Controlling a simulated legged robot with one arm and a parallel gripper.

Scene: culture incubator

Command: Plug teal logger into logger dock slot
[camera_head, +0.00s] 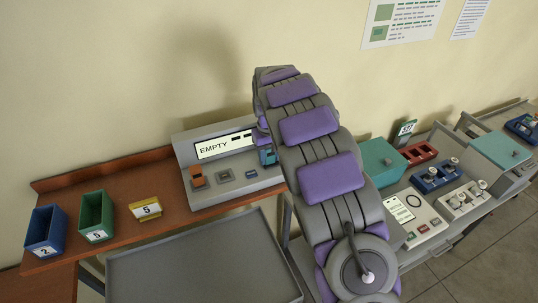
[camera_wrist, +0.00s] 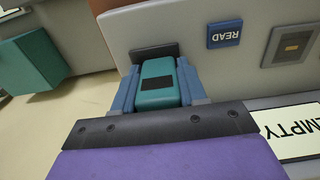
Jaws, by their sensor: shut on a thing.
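The teal logger (camera_wrist: 158,83) is a small rounded block with a dark patch on it. My gripper (camera_wrist: 158,92) is shut on it, one blue finger on each side. The gripper shows small in the head view (camera_head: 267,157), partly hidden behind my arm, at the right part of the grey logger dock (camera_head: 235,193). In the wrist view a dark slot-like strip (camera_wrist: 153,51) on the dock's face (camera_wrist: 190,28) lies right beyond the logger's far end. I cannot tell whether the logger touches it or enters it. The dock's display (camera_head: 222,146) reads EMPTY.
A blue READ button (camera_wrist: 225,33) and a grey socket (camera_wrist: 291,45) sit beside the strip. An orange block (camera_head: 197,177) is on the dock's left. Other equipment stands right.

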